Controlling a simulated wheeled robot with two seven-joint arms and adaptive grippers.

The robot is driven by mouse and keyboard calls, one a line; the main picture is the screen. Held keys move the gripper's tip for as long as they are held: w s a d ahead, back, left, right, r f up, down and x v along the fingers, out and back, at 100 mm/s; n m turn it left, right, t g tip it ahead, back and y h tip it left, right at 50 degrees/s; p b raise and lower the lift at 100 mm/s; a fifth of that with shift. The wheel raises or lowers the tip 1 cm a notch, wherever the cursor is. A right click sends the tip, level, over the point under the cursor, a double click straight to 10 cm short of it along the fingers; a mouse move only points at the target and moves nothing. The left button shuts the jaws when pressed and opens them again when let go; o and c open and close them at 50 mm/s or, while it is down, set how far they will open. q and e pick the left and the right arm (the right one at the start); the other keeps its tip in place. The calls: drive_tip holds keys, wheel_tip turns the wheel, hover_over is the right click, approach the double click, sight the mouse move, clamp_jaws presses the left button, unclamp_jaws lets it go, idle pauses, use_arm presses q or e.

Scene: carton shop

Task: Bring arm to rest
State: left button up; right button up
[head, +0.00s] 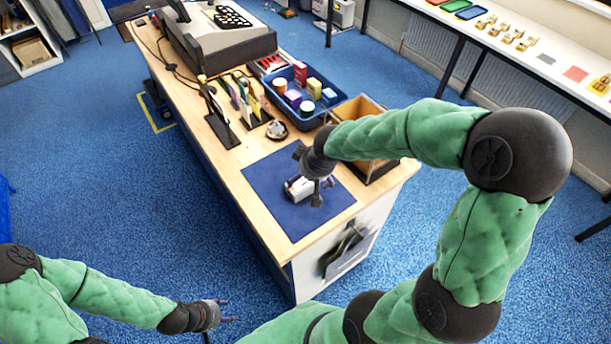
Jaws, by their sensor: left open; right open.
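My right arm reaches in from the right over the counter (237,187). My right gripper (307,178) is open above the dark blue mat (270,180). A small white item with dark parts (296,188) is on the mat just below and beside its fingers, partly hidden by them. I cannot tell whether the fingers touch it. My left gripper (226,312) is open and empty, low over the blue floor at the lower left, clear of the counter.
A blue tray (328,113) of colourful small boxes and cylinders and an open wooden box (366,105) stand behind my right gripper. Upright dark dividers (218,118) and a round dish (277,130) stand to the left. The floor (130,210) left of the counter is clear.

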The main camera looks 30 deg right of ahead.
drive_tip(key=shift+s+r, duration=0.1)
drive_tip(key=shift+r, duration=0.1)
idle(0.5)
